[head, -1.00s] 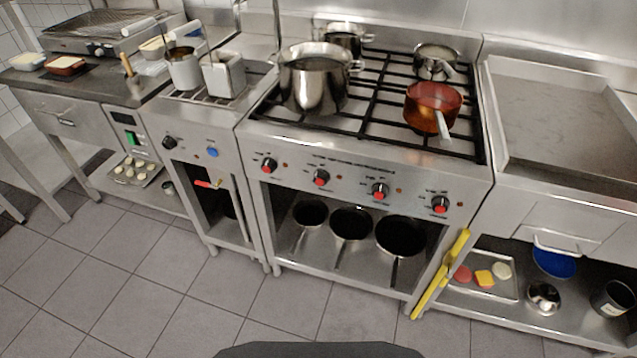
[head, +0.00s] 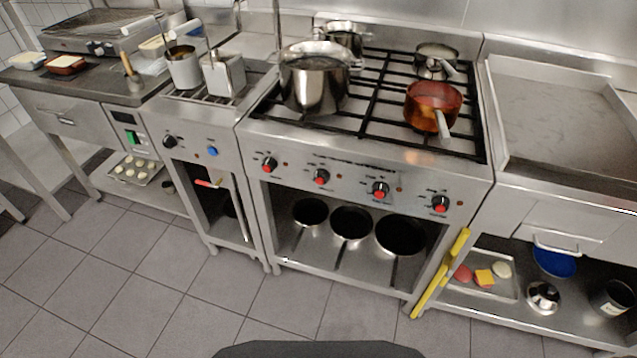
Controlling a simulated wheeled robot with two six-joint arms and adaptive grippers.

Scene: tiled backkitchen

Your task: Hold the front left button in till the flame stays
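The stove (head: 365,160) stands in the middle of the head view, with black grates on top. Its front panel carries a row of several black knobs with red buttons. The leftmost knob with its red button (head: 269,164) is at the panel's left end. A large steel pot (head: 313,88) stands on the front left of the grates, and a copper-coloured saucepan (head: 432,108) on the front right. No flame can be made out under the pot. Neither of my grippers is in view.
Left of the stove is a fryer unit (head: 190,137) with a blue button (head: 212,151). A yellow-handled thing (head: 438,275) leans at the stove's lower right corner. A griddle (head: 560,110) is at the right. The tiled floor (head: 150,290) in front is clear.

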